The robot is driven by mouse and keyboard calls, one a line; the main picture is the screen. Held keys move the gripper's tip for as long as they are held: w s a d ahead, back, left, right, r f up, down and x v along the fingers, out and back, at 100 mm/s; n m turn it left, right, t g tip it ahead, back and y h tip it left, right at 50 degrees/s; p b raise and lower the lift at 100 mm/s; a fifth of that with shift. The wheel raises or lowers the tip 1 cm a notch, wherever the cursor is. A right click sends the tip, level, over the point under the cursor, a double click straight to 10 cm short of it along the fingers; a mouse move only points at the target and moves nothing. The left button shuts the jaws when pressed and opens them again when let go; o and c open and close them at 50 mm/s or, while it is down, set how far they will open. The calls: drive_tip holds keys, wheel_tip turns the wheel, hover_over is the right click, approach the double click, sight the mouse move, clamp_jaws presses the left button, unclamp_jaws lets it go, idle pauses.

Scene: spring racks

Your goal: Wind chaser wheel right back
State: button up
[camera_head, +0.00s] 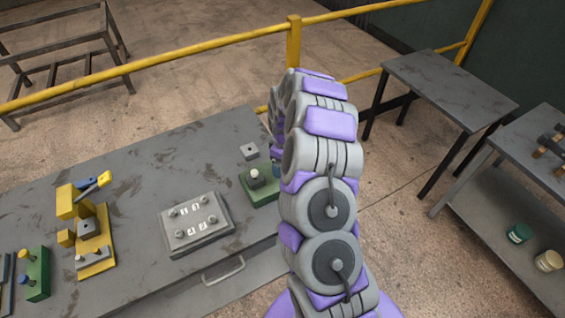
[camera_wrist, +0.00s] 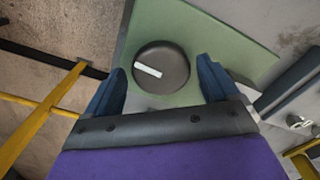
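A round dark wheel (camera_wrist: 161,67) with a white bar mark sits on a green base (camera_wrist: 225,48) in the wrist view. My gripper (camera_wrist: 162,68) has its two blue fingers apart, one on each side of the wheel, with gaps visible between fingers and wheel. The gripper is empty. The white mark is tilted, its right end lower. In the head view, a green block (camera_head: 260,196) with a pale knob stands at the right end of the grey table, beside my arm. My arm hides what lies behind it, and the gripper is mostly hidden there.
The grey table (camera_head: 140,160) also holds a grey plate with numbered labels (camera_head: 197,224), a yellow fixture (camera_head: 94,255) and a green block with knobs (camera_head: 36,272). A yellow railing (camera_head: 200,46) runs behind. Other tables (camera_head: 450,85) stand at right.

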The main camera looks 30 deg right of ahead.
drive_tip(key=shift+o, duration=0.3)
drive_tip(key=shift+f, duration=0.1)
wheel_tip(320, 180, up, 17)
drive_tip(key=p, duration=0.1)
drive_tip(key=shift+w, duration=0.1)
idle(0.5)
